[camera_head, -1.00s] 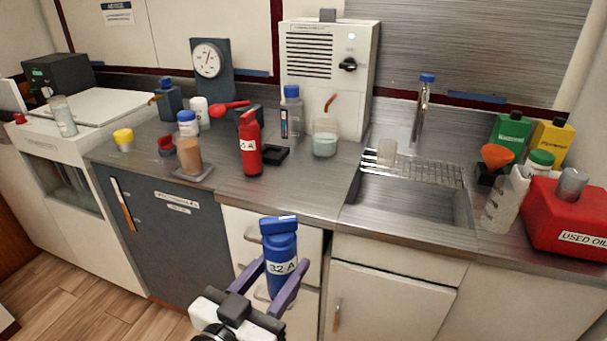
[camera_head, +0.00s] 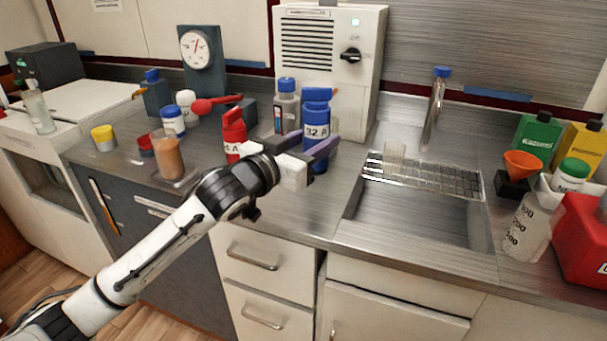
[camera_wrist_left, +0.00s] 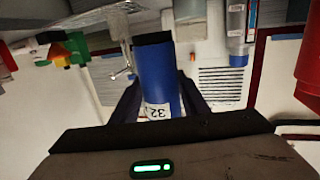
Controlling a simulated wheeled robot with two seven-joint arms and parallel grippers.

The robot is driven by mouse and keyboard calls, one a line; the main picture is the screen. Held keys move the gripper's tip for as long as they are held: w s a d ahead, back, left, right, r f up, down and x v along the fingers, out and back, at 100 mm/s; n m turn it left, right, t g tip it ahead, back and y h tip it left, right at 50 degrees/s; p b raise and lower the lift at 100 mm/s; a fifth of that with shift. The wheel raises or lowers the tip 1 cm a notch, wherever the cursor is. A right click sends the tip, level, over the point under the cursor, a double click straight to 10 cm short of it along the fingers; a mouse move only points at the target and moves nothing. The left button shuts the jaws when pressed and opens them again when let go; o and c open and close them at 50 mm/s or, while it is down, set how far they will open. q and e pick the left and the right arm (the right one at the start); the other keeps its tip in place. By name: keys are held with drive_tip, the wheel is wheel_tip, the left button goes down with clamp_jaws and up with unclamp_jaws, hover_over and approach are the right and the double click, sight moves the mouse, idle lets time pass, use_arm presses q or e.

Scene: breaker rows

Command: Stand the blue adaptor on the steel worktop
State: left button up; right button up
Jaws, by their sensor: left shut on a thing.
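The blue adaptor (camera_head: 317,122), labelled 32 A, is upright over the back of the steel worktop (camera_head: 290,215), in front of the white machine. My left gripper (camera_head: 322,150) is shut on it, with purple fingers on either side of its lower body. I cannot tell whether its base touches the worktop. In the left wrist view the adaptor (camera_wrist_left: 155,75) sits between the fingers, its label upside down. My right gripper is not in view.
A red adaptor (camera_head: 233,135) stands just left of my gripper, partly hidden by it. A clear blue-capped bottle (camera_head: 287,105) is close behind. The sink (camera_head: 415,215) with its drainer lies to the right. Worktop in front of the gripper is bare.

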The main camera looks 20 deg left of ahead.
use_arm(q)
drive_tip(key=shift+f+b, duration=0.45)
drive_tip(key=shift+f, duration=2.9)
drive_tip(key=shift+f, duration=0.15)
drive_tip(key=o, duration=1.4)
drive_tip(key=shift+f, duration=0.1)
drive_tip(key=shift+s+r, duration=0.1)
drive_tip(key=shift+r, duration=0.1)
drive_tip(key=v, duration=1.2)
drive_tip(key=shift+f, duration=0.1)
